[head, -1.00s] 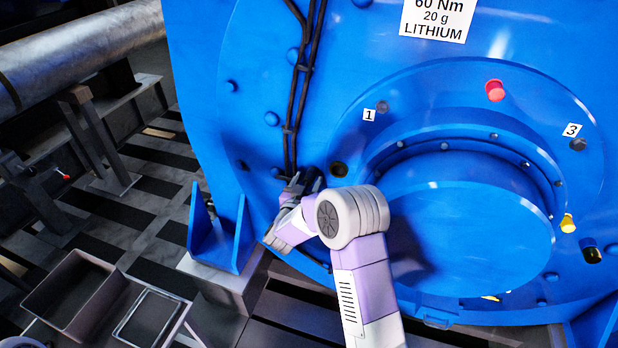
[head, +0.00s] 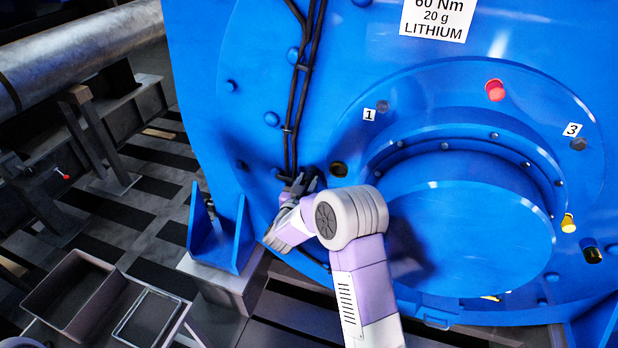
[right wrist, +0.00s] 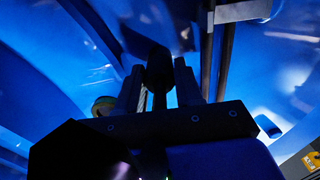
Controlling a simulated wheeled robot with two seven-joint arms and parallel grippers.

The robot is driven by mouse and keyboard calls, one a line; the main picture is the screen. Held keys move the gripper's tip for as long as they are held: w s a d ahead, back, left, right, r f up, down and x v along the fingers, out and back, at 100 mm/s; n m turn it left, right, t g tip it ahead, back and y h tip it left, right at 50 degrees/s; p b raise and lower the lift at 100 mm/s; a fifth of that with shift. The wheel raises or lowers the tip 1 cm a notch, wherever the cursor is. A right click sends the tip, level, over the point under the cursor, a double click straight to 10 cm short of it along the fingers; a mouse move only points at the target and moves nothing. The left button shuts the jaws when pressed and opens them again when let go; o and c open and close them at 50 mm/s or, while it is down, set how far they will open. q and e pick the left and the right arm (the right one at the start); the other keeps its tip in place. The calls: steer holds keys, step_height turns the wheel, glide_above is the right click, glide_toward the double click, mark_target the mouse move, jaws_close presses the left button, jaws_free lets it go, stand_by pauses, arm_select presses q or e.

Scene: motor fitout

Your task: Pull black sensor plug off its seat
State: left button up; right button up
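The black sensor plug (right wrist: 158,72) shows in the right wrist view as a dark, rounded upright body between the two fingers of my right gripper (right wrist: 158,90). Narrow gaps show between its lower part and the fingers, so the gripper looks open around it. Its seat is hidden. In the head view my right gripper (head: 303,184) is at the lower end of the black cables, close to the blue motor face (head: 255,60); the plug is hard to make out there. My left gripper is not in view.
Black cables (head: 292,130) run down the motor face to the right gripper. A dark, brass-rimmed hole (head: 338,169) is just right of it. A blue bracket (head: 222,240) stands to the lower left. An open grey bin (head: 75,295) and flat tray (head: 148,318) are at lower left.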

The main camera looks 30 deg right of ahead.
mark_target(307, 183)
jaws_close()
steer(key=shift+s+a, duration=0.1)
steer(key=shift+v, duration=2.85)
steer(key=b+v, duration=0.2)
steer(key=v, duration=2)
steer(key=shift+s, duration=0.1)
